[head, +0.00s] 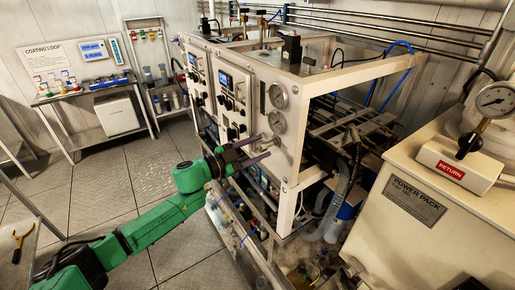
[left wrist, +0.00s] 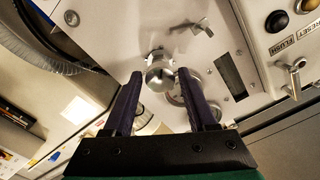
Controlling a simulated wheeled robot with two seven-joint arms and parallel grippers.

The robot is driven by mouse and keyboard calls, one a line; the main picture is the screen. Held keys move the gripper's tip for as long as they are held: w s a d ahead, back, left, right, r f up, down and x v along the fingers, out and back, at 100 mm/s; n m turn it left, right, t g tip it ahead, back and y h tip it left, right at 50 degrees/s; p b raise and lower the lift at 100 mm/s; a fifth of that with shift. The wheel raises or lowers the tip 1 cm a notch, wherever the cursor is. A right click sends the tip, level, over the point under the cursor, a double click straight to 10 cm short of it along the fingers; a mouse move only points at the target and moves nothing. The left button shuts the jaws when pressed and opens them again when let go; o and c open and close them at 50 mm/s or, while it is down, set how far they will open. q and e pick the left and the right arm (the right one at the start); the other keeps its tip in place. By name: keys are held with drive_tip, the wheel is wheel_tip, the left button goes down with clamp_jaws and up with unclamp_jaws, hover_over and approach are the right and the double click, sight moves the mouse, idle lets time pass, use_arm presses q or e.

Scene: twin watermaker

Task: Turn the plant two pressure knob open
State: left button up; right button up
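A silver round knob (left wrist: 160,72) sticks out from the pale metal panel in the left wrist view. I take it for the pressure knob, though no label on it can be read. My left gripper (head: 266,145) is in front of the lower part of the white machine's end panel, below two round gauges. In the left wrist view, the left gripper's (left wrist: 160,74) two dark fingers are apart, with the knob showing between their tips. Whether they touch it cannot be told. In the head view the knob is hard to make out near the fingers. My right gripper is not in view.
The upper gauge (head: 278,95) and lower gauge (head: 277,122) sit on the end panel. A small lever handle (left wrist: 292,78) and a dark button (left wrist: 277,20) are at the right in the wrist view. A power pack (head: 430,190) stands at right.

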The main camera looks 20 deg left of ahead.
use_arm(q)
drive_tip(key=shift+o, duration=0.2)
drive_tip(key=shift+s+a+f, duration=0.15)
drive_tip(key=shift+s+a, duration=0.05)
drive_tip(key=b+v, duration=0.5)
drive_tip(key=v, duration=0.9)
